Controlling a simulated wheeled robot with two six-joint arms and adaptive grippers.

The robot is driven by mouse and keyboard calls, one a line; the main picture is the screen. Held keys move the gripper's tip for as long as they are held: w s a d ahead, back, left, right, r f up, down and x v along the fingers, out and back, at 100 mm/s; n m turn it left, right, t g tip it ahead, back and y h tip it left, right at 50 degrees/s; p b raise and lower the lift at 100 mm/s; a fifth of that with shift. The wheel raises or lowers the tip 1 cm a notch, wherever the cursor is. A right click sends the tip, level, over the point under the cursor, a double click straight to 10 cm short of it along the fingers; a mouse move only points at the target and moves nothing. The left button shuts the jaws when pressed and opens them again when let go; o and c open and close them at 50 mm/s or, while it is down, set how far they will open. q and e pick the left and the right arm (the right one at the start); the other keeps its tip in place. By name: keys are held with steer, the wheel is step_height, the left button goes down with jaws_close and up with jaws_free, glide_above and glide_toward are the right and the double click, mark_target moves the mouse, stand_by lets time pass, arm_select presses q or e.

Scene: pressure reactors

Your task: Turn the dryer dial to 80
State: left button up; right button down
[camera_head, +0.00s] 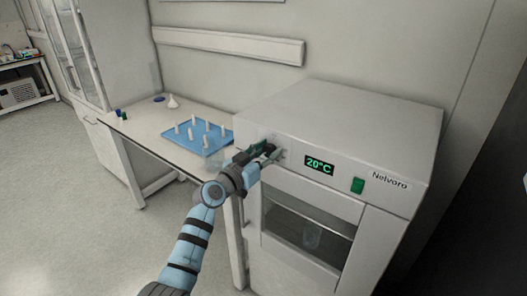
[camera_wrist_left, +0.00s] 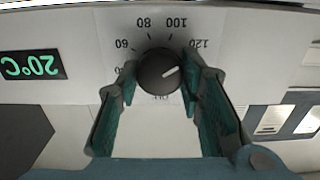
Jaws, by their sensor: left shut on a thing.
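The white dryer (camera_head: 300,125) stands at the right in the head view. Its green display (camera_head: 319,166) reads 20°C, and the display also shows in the left wrist view (camera_wrist_left: 33,65). The black dial (camera_wrist_left: 158,72) has a white pointer mark aimed right and slightly up, just below the 120 label. The 80 label (camera_wrist_left: 144,22) is at upper left of the dial, and OFF is below it. My left gripper (camera_head: 268,152) is at the dial, with its green fingers on both sides of it, shut on it. The gripper mostly hides the dial in the head view. My right gripper is not in view.
A green switch (camera_head: 357,185) sits right of the display. The dryer's windowed door (camera_head: 308,230) is below the panel. Left of the dryer, a bench (camera_head: 150,126) carries a blue rack (camera_head: 204,141) with several white pegs. Open floor lies at the left.

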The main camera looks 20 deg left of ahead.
arm_select(q)
steer(key=n, duration=0.3)
steer(key=shift+a+r+n, duration=0.1)
steer(key=shift+r+n, duration=0.05)
steer(key=shift+n, duration=0.15)
steer(key=n, duration=0.3)
steer(key=shift+n, duration=0.4)
steer(key=n+p, duration=0.1)
steer(key=n, duration=0.2)
steer(key=shift+w+n, duration=0.1)
steer(key=shift+n, duration=0.2)
steer(key=shift+a+n+p, duration=0.1)
steer(key=shift+n+p, duration=0.45)
steer(key=shift+n, duration=1.35)
steer(key=o, duration=1.1)
steer(key=shift+o, duration=0.3)
steer(key=shift+f, duration=0.2)
